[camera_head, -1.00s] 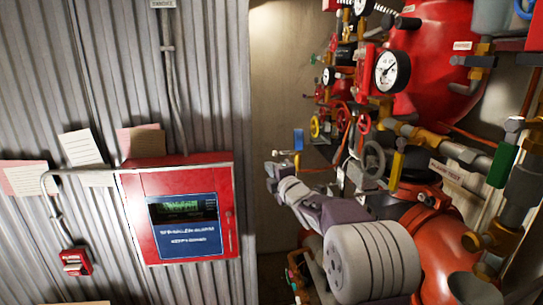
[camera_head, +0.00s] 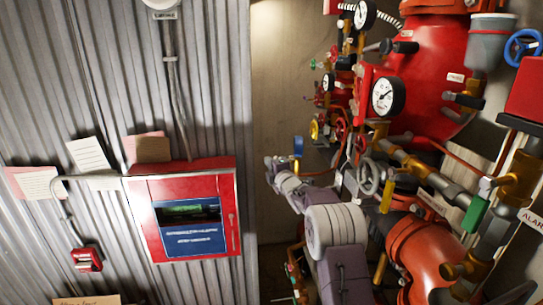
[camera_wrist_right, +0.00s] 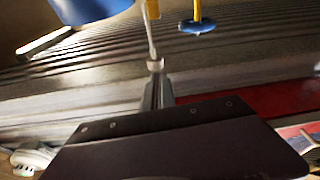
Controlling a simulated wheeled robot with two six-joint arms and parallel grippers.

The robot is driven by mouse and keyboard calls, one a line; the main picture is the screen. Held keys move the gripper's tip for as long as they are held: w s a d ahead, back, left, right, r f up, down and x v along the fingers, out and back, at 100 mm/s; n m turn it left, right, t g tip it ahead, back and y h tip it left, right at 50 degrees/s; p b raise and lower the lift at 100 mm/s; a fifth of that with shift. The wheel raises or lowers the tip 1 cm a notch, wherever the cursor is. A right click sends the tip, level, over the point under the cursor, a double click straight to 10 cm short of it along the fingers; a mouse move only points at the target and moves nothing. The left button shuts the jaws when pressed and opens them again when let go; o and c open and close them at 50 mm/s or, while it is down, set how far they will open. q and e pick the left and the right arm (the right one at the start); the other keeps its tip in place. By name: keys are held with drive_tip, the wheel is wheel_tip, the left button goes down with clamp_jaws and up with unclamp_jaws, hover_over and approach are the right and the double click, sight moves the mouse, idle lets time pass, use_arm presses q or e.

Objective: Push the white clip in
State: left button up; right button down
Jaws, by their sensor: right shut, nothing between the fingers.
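My right gripper (camera_head: 271,168) reaches in from the lower right in the head view, its tip in front of the pale wall, left of the red pipework. In the right wrist view its narrow shut fingers (camera_wrist_right: 157,92) point up the picture, beyond a dark plate. A small pale piece (camera_wrist_right: 155,64) shows at the fingertips, with a thin pale rod rising to a yellow part (camera_wrist_right: 152,9). I cannot tell whether this pale piece is the white clip, or whether the fingers touch it. No clip can be made out in the head view. My left gripper is not in view.
A blue-handled valve (camera_head: 298,145) stands just right of the right gripper's tip. Gauges, handwheels and red and orange pipes crowd the right side. A red alarm panel (camera_head: 185,180) hangs on the corrugated wall at left. The pale wall between them is bare higher up.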

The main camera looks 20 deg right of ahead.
drive_tip(key=shift+s+d, duration=0.2)
drive_tip(key=shift+d, duration=0.1)
drive_tip(key=d, duration=0.3)
drive_tip(key=shift+s, duration=0.3)
